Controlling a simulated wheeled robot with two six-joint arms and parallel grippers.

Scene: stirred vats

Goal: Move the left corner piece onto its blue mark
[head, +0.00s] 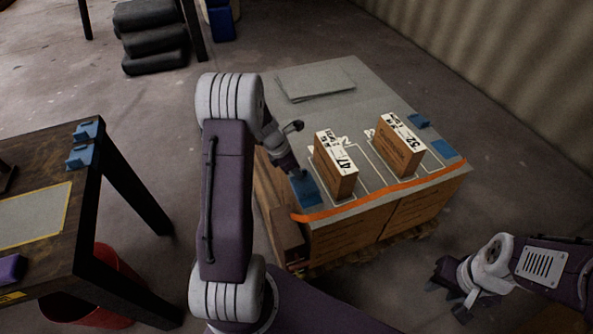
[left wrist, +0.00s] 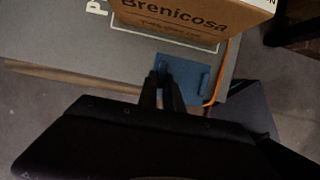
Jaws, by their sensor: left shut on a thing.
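The left corner piece (left wrist: 184,76) is blue and lies at the near left corner of the grey-topped box stack. My left gripper (left wrist: 162,85) is shut on its raised edge. In the head view my left gripper (head: 300,174) reaches down to the blue patch (head: 309,194) at that corner, beside the orange strap. Piece and blue mark share one colour there, so I cannot tell how much of the mark is covered or whether they touch. My right gripper (head: 451,288) hangs empty at the lower right, its fingers apart.
Cartons marked 47 (head: 338,178) and 52 (head: 398,155) stand on the stack's grey top (head: 372,92). An orange strap (head: 395,190) runs along its front edge. Blue patches lie at its right (head: 444,149). A wooden table (head: 45,168) with blue pieces (head: 80,157) stands left.

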